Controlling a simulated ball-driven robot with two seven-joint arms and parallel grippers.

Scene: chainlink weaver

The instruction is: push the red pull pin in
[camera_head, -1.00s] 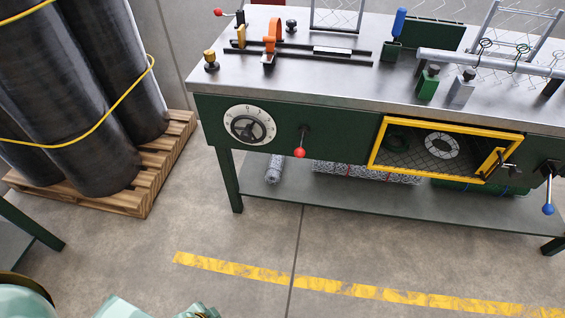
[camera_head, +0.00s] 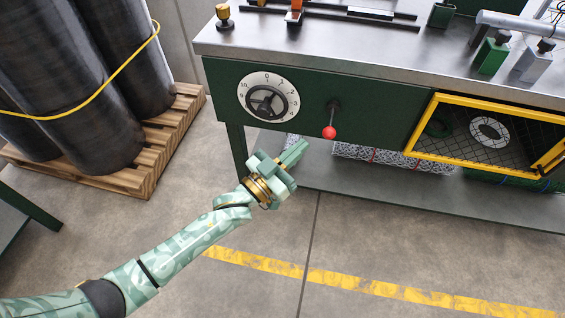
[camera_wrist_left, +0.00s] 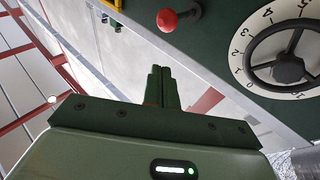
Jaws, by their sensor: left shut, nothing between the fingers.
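The red pull pin (camera_head: 329,132) has a round red knob on a short stem that sticks out of the green front panel under the bench top. It also shows at the top of the left wrist view (camera_wrist_left: 167,20). My left gripper (camera_head: 303,147) is shut and empty, in front of the bench. In the head view its fingertips are a little below and left of the knob. In the left wrist view the fingers (camera_wrist_left: 161,75) point toward the panel, apart from the knob. My right gripper is in neither view.
A white dial with a black handwheel (camera_head: 268,97) is left of the pin. A yellow-framed mesh door (camera_head: 425,125) is to its right. A lower shelf (camera_head: 400,188) is below. Black rolls (camera_head: 110,80) stand on a pallet at left. The floor in front is open.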

